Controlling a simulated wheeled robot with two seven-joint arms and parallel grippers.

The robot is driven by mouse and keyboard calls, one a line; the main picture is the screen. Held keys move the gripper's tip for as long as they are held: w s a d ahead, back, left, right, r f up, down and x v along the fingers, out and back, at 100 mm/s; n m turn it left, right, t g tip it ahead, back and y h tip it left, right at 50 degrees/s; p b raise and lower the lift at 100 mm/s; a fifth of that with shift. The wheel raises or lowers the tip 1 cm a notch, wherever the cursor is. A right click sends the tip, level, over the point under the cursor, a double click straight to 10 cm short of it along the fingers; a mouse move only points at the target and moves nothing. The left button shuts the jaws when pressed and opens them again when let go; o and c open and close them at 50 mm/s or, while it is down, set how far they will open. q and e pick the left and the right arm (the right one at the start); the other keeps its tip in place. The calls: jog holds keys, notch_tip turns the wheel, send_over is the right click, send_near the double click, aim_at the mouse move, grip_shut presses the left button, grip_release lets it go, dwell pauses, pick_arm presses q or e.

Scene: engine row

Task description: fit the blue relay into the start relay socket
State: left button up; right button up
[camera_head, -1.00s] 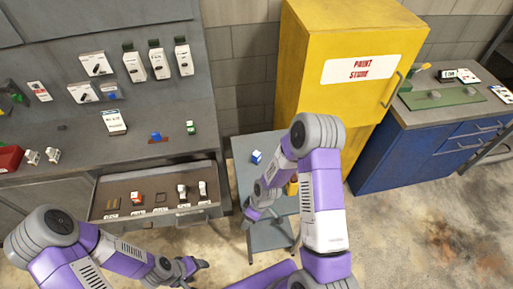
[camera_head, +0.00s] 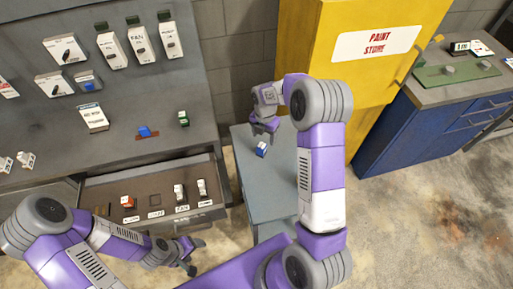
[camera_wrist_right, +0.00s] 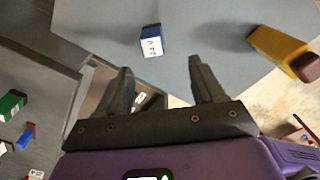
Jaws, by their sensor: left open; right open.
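The blue relay (camera_head: 262,149), with a white label, sits on the grey side table (camera_head: 270,190). In the right wrist view the relay (camera_wrist_right: 151,42) lies just beyond the fingertips, roughly between their lines, untouched. My right gripper (camera_head: 264,128) is open and empty above the table, close to the relay; its fingers also show in the wrist view (camera_wrist_right: 160,70). My left gripper (camera_head: 198,256) is open and empty in front of the drawer. The open drawer (camera_head: 110,188) holds a row of labelled places; one, a dark square socket (camera_head: 155,200), looks empty. Its label is too small to read.
A yellow item (camera_wrist_right: 280,52) stands on the side table. The yellow cabinet (camera_head: 350,90) rises behind it; a blue cabinet (camera_head: 410,140) stands right.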

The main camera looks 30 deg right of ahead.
aim_at(262, 145)
jog(key=f, duration=0.2)
jog(key=w+f, duration=0.1)
jog(key=shift+w+f, duration=0.1)
jog(key=shift+f, duration=0.3)
jog(key=shift+s+f, duration=0.2)
jog(key=shift+f, duration=0.1)
jog(key=f, duration=0.4)
jog(key=shift+w+a+f, duration=0.1)
jog(key=shift+w+f, duration=0.15)
jog(key=shift+s+f, duration=0.1)
